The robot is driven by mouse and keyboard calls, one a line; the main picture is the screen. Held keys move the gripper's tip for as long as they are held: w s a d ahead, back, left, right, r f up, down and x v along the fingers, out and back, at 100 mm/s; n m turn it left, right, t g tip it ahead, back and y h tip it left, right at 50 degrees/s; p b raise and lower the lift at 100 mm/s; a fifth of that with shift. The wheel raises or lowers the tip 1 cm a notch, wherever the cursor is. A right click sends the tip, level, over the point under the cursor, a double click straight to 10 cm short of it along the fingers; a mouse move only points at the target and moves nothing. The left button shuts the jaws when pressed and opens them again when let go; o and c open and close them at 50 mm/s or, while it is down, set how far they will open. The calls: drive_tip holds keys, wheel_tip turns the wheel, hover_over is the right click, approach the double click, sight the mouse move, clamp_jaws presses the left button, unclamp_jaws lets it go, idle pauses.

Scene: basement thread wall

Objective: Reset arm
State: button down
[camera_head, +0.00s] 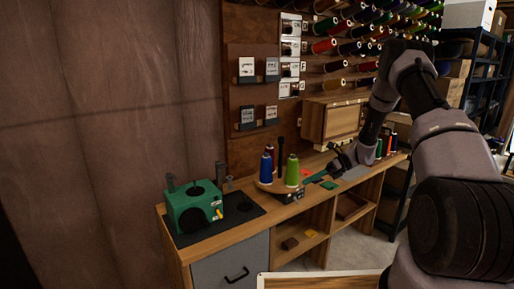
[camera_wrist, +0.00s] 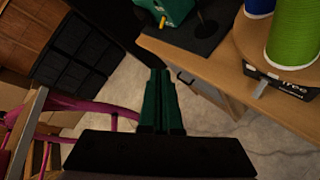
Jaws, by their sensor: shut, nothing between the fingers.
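My arm reaches in from the right of the head view and bends down toward the wooden workbench (camera_head: 228,242). My gripper (camera_head: 338,158) shows small in the head view, above the bench's right half. In the wrist view my gripper's green fingers (camera_wrist: 160,88) are together with nothing between them. They point over the floor beside the bench edge (camera_wrist: 190,75), apart from any object.
A green machine (camera_head: 196,207) stands on a dark mat at the bench's left end. Blue (camera_head: 267,168) and green (camera_head: 292,171) thread spools stand mid-bench. A wooden box (camera_head: 328,122) and thread wall (camera_head: 350,45) are behind. A pink-framed item (camera_wrist: 70,104) is left in the wrist view.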

drive_tip(key=s+r+n+t+h, duration=0.1)
drive_tip(key=s+r+n+h, duration=0.3)
drive_tip(key=r, duration=0.8)
drive_tip(key=s+r+n+t+h, duration=0.1)
drive_tip(key=s+r+n+h, duration=0.1)
drive_tip(key=s+r+n, duration=0.65)
drive_tip(key=s+d+r+n+t+h, duration=0.2)
drive_tip(key=s+r+n+t, duration=0.1)
drive_tip(key=s+r, duration=0.4)
drive_tip(key=s+d+r+n+t+h, duration=0.2)
drive_tip(key=s+d+r+n+t, duration=0.1)
drive_tip(key=s+r, duration=0.5)
drive_tip(key=shift+s+r+n+t+h, duration=0.15)
drive_tip(key=shift+s+n+t+h, duration=0.35)
drive_tip(key=shift+s+n, duration=0.55)
